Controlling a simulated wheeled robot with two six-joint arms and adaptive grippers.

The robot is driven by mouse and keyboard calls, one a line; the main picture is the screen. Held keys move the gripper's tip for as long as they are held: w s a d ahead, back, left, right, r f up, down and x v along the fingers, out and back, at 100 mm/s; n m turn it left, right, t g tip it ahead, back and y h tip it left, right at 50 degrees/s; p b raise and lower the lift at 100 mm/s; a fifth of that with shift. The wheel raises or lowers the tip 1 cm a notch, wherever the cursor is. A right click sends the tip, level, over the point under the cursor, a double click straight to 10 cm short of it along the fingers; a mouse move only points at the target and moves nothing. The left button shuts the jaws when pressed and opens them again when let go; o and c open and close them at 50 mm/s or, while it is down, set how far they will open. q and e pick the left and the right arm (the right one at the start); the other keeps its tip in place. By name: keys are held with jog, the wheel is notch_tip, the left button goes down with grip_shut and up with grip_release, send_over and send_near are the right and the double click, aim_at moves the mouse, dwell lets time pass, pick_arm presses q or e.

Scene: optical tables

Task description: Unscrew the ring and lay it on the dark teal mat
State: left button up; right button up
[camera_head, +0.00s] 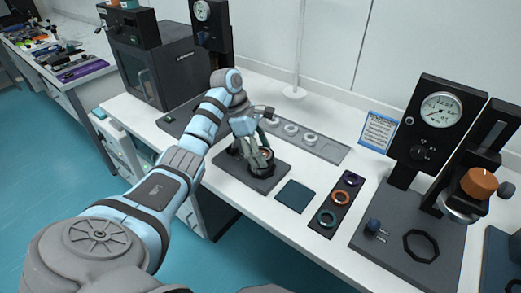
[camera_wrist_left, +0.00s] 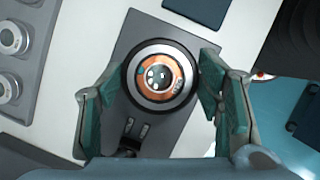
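The ring (camera_wrist_left: 160,75), dark and silver-edged around an orange face with a round lens-like centre, sits on a fixture on a dark base plate (camera_head: 235,174). My left gripper (camera_head: 258,158) reaches down over it and hides much of it in the head view. In the left wrist view, its two teal-padded fingers (camera_wrist_left: 160,72) stand on opposite sides of the ring, very close to its rim. Whether they press on it is not clear. The dark teal mat (camera_head: 295,196) lies bare on the table, right of the base plate. My right gripper is not in view.
A dark tray (camera_head: 335,205) with purple, orange and teal rings lies right of the mat. A grey tray (camera_head: 327,150) with several silver round parts lies behind. A gauge stand (camera_head: 437,115) rises at the right. A dark box-shaped machine (camera_head: 165,70) stands at the back left.

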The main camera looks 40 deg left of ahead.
pick_arm(q)
jog(key=n+p, duration=0.1)
jog(key=n+t+p, duration=0.1)
jog(key=n, duration=0.1)
jog(key=n+y+p, duration=0.1)
jog(key=p, duration=0.1)
jog(key=shift+r+n, duration=0.25)
jog(key=shift+n, duration=0.05)
jog(key=shift+c, duration=0.3)
jog(key=shift+n+t+y+p, duration=0.3)
jog(key=shift+n+t+p, duration=0.4)
jog(key=shift+n, duration=0.4)
jog(key=n+y+p, duration=0.1)
jog(key=n+p, duration=0.1)
jog(key=n, duration=0.1)
jog(key=shift+r+n+p, duration=0.1)
jog(key=shift+n+p, duration=0.25)
jog(key=shift+n, duration=0.05)
jog(key=n+y+p, duration=0.2)
jog(key=n, duration=0.2)
jog(key=shift+d, duration=0.1)
jog(key=shift+n+y, duration=0.3)
jog(key=shift+n, duration=1)
jog(key=o, duration=1.2)
jog(key=shift+a+f, duration=0.2)
jog(key=shift+f, duration=0.1)
